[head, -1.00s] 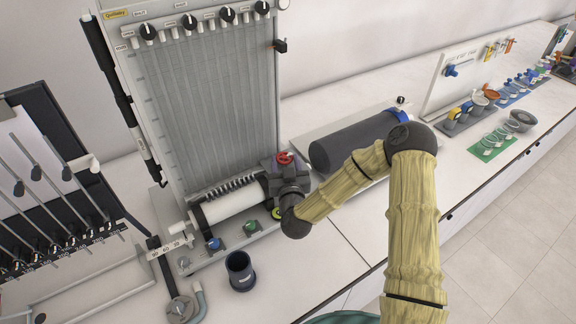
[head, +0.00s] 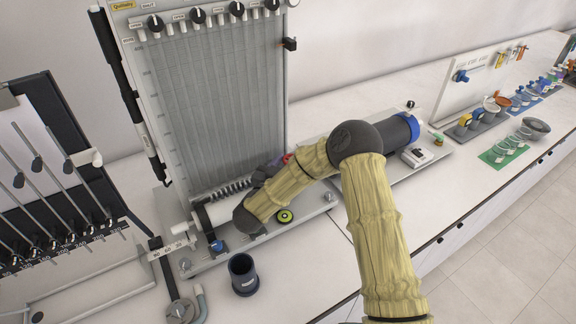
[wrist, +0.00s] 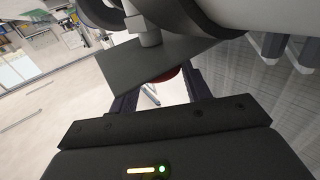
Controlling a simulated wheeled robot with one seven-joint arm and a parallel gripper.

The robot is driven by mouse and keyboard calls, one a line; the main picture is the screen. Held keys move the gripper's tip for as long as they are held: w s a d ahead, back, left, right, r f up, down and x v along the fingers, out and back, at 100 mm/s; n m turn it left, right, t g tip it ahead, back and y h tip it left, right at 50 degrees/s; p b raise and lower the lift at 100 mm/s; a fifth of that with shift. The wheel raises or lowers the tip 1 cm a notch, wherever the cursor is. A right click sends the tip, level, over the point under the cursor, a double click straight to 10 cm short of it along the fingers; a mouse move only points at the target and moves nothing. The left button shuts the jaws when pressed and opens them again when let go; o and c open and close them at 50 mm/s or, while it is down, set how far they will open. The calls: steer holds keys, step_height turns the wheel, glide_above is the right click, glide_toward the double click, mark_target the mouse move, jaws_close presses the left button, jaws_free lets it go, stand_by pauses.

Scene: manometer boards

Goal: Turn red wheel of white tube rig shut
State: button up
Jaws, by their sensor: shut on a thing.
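The white tube rig (head: 205,95) is a tall board of thin tubes with a white horizontal cylinder (head: 215,211) at its foot. The red wheel (head: 288,157) is at the right end of that foot; only a small bit shows behind my arm. In the wrist view a red sliver of the wheel (wrist: 168,75) shows between my fingers, mostly hidden by a grey plate (wrist: 150,65). My gripper (wrist: 163,90) is shut on the red wheel. In the head view my gripper is largely hidden behind my arm. How far the wheel is turned cannot be told.
A blue knob (head: 217,246) and a yellow-green knob (head: 285,216) sit on the rig's base. A dark cup (head: 243,275) stands in front. A rig of slanted tubes (head: 50,190) is at left.

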steer(key=shift+r, duration=0.15)
steer(key=o, duration=1)
steer(key=shift+s+a+f, duration=0.15)
steer(key=shift+s+f, duration=0.05)
steer(key=shift+s, duration=0.05)
steer(key=b+v, duration=0.4)
steer(key=v, duration=0.7)
steer(key=shift+s+r, duration=0.1)
steer(key=shift+s, duration=0.1)
